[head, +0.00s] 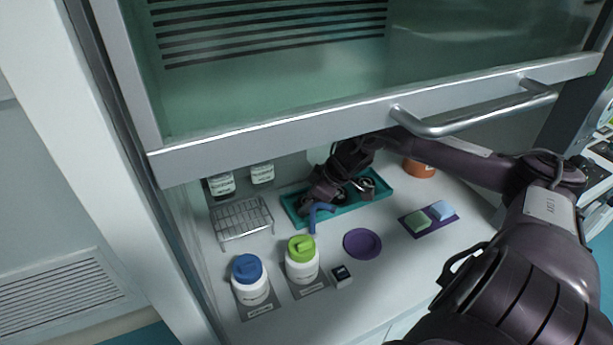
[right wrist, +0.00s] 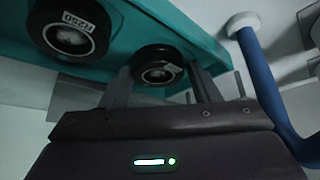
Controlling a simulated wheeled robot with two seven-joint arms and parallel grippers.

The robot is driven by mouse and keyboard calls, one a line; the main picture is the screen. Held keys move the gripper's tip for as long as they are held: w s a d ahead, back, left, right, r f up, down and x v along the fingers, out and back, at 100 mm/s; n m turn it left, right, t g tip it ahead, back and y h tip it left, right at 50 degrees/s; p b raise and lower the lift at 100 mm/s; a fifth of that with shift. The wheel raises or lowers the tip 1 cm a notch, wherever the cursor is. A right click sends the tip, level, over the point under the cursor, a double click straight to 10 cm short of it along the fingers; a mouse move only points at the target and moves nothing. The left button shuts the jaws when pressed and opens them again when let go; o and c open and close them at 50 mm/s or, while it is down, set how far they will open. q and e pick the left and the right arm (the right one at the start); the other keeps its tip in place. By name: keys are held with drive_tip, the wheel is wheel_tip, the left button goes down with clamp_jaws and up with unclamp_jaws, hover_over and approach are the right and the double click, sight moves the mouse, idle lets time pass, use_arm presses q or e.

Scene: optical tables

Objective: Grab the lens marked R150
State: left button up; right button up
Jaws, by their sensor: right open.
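The teal tray (head: 378,204) lies inside the hood and holds dark round lenses, one of them at its right end (head: 367,185). My right gripper (head: 318,196) reaches in over the left part of the tray and hides some of what lies there. In the right wrist view the gripper (right wrist: 163,88) is open, its fingers on either side of a black-rimmed lens (right wrist: 158,70) whose marking I cannot read. Another lens, marked R250 (right wrist: 70,32), is to its left on the tray (right wrist: 190,25). No R150 marking is legible. My left gripper is out of view.
A blue bent object (head: 313,218), also in the right wrist view (right wrist: 262,85), is close beside the gripper. A wire rack (head: 242,220), blue-lidded (head: 249,280) and green-lidded (head: 301,262) bottles, and a purple disc (head: 362,244) stand nearby. The raised sash (head: 300,122) crosses above my arm.

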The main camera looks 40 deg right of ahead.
drive_tip(key=shift+a, duration=0.1)
drive_tip(key=c, duration=0.6)
